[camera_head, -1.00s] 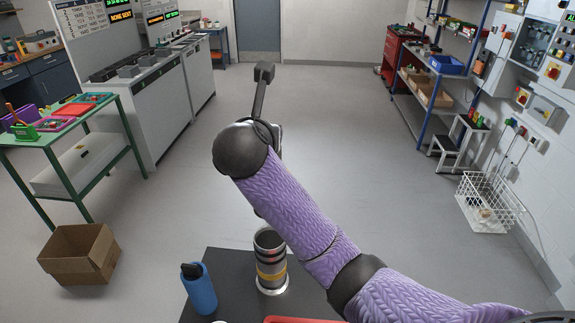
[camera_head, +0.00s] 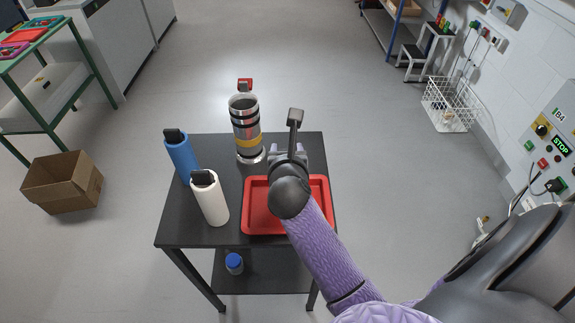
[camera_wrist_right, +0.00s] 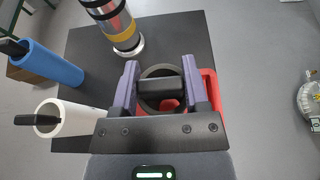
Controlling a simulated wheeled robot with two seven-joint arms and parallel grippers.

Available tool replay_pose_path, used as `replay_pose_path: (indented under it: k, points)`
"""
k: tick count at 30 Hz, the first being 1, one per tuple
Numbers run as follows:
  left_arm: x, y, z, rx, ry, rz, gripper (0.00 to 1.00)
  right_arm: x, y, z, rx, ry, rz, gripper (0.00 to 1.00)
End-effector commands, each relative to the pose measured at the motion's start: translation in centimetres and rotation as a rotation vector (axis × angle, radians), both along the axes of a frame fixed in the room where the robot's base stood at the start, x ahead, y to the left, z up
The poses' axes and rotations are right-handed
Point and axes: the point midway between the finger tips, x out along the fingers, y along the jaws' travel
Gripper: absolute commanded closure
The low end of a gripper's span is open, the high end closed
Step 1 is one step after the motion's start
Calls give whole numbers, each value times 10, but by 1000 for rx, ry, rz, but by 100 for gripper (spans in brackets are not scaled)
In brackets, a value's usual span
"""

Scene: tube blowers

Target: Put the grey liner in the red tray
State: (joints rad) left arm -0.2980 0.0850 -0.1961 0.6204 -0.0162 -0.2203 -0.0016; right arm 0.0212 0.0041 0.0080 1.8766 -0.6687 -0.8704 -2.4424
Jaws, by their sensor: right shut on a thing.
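My right gripper (camera_head: 287,150) is above the red tray (camera_head: 256,222), over its far part, in the head view. In the right wrist view its two purple fingers (camera_wrist_right: 160,66) are shut on a dark grey ring-shaped piece, which I take as the grey liner (camera_wrist_right: 160,71). Red shows through the liner's opening, so the tray is below it. In the head view the gripper and wrist hide most of the liner. I cannot tell how high it is above the tray. My left gripper is not in view.
A tall silver cylinder with black and yellow bands (camera_head: 246,128) stands at the back of the black table (camera_head: 190,232). A cardboard box (camera_head: 62,184) lies on the floor.

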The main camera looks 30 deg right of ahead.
Motion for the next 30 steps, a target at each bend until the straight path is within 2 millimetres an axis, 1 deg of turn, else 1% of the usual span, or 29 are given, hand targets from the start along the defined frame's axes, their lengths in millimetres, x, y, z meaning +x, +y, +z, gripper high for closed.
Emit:
replay_pose_path:
  k: [1,3,4,9,13,14,15,17,18,19,26,30]
  points:
    - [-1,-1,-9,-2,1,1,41,0,0,-14,2,3,0,100]
    - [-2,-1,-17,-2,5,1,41,0,0,-28,2,4,-1,100]
    - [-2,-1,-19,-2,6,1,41,0,0,-32,0,3,-1,100]
    - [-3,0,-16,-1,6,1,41,0,0,-29,0,1,1,100]
    - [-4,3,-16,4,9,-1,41,0,0,-31,0,1,0,100]
    - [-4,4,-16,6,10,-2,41,0,0,-32,0,1,0,40]
    - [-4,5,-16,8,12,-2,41,0,0,-31,1,1,0,32]
    - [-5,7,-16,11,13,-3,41,0,0,-31,1,1,0,19]
    - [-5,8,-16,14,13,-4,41,0,0,-31,1,1,0,11]
    - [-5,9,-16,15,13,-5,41,0,0,-31,1,1,0,7]
    - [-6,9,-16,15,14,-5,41,0,0,-31,1,1,0,7]
    - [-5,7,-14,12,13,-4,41,0,0,-27,1,1,0,7]
